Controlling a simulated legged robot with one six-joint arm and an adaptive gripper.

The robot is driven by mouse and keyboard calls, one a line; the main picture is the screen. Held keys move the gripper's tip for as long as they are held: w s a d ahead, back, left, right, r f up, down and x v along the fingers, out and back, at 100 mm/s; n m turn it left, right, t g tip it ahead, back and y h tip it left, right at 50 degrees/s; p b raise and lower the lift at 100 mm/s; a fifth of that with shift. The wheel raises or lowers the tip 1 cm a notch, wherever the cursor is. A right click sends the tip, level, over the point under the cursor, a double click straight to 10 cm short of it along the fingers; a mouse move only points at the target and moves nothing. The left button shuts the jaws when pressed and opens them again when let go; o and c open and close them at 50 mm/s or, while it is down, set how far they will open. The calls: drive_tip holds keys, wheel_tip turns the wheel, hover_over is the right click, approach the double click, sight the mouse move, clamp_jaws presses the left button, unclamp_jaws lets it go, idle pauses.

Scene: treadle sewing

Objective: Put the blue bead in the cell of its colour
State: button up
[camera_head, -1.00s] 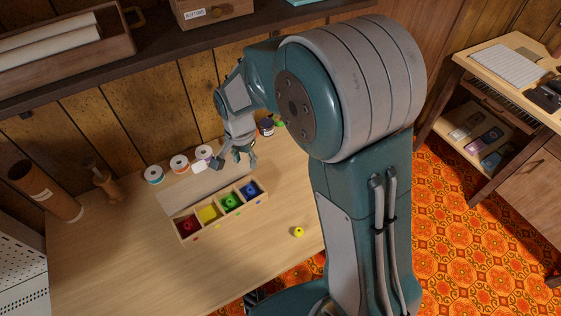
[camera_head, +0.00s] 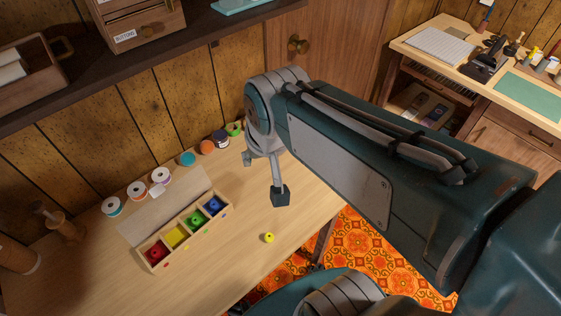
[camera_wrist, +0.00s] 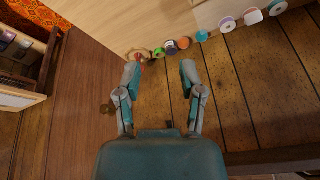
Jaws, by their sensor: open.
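The sorting box (camera_head: 160,267) stands on the table with its red, yellow, green and blue cells in a row. A blue bead (camera_head: 214,205) appears to sit in the blue cell, though blue on blue makes its outline hard to read. A yellow bead (camera_head: 269,238) lies on the bare table to the right of the box. My gripper (camera_head: 263,177) is open and up and to the right of the box, apart from it. In the wrist view my gripper (camera_wrist: 160,73) holds nothing between its fingers; neither box nor beads show there.
A red bead (camera_head: 155,253) and a green bead (camera_head: 195,219) appear to be in their cells; the yellow cell (camera_head: 177,238) looks empty. Thread spools (camera_head: 137,190) line the table's back by the panelled wall. A shelf (camera_head: 150,65) overhangs. The table front is mostly clear.

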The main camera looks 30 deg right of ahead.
drive_tip(key=shift+n+t, duration=0.6)
drive_tip(key=shift+n, duration=0.3)
drive_tip(key=s, duration=0.1)
drive_tip(key=s+d+r, duration=0.1)
drive_tip(key=s, duration=0.1)
drive_tip(key=s+d, duration=0.1)
drive_tip(key=s, duration=0.1)
drive_tip(key=shift+s+r, duration=0.15)
drive_tip(key=shift+s, duration=0.05)
